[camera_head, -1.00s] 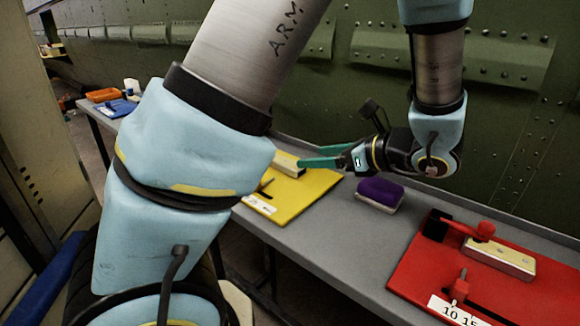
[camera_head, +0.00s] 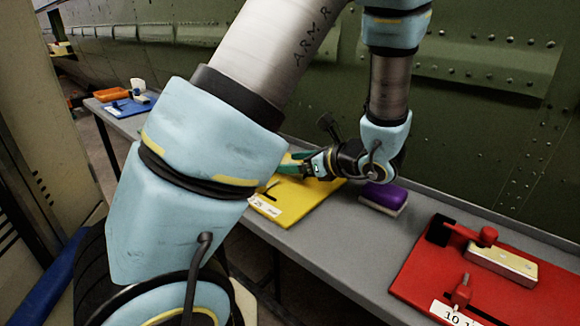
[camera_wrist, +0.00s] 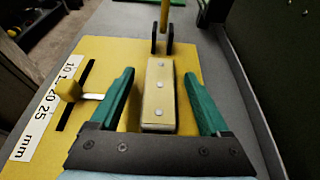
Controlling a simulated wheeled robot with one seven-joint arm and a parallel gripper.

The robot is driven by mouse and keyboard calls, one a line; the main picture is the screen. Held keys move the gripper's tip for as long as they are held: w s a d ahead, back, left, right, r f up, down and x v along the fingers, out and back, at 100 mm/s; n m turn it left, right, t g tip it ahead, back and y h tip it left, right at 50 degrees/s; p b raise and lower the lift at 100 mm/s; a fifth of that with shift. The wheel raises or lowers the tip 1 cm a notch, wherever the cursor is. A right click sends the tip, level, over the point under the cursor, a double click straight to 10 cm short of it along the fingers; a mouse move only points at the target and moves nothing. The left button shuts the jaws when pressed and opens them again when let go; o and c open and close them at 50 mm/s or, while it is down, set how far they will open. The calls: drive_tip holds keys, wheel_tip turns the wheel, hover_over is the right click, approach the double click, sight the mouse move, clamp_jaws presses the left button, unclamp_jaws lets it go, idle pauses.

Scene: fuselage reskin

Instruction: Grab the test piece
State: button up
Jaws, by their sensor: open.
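The test piece (camera_wrist: 159,95), a pale yellow block with several round rivet heads on top, lies on a yellow board (camera_wrist: 105,65) in the wrist view. My gripper (camera_wrist: 163,92) is open, with one green finger on each side of the block and gaps visible between. The near end of the block lies close to the gripper's dark palm. In the head view my gripper (camera_head: 292,162) is over the yellow board (camera_head: 325,190); the block there is mostly hidden by my arm and fingers.
The yellow board carries a scale strip (camera_wrist: 38,110), a slot with a yellow knob (camera_wrist: 68,90) and a black upright clamp (camera_wrist: 162,40). A purple sponge-like block (camera_head: 384,197) and a red board (camera_head: 410,275) with another block (camera_head: 502,262) lie to the right. A blue board (camera_head: 125,106) lies far left.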

clamp_jaws()
idle(0.5)
drive_tip(key=shift+r, duration=0.15)
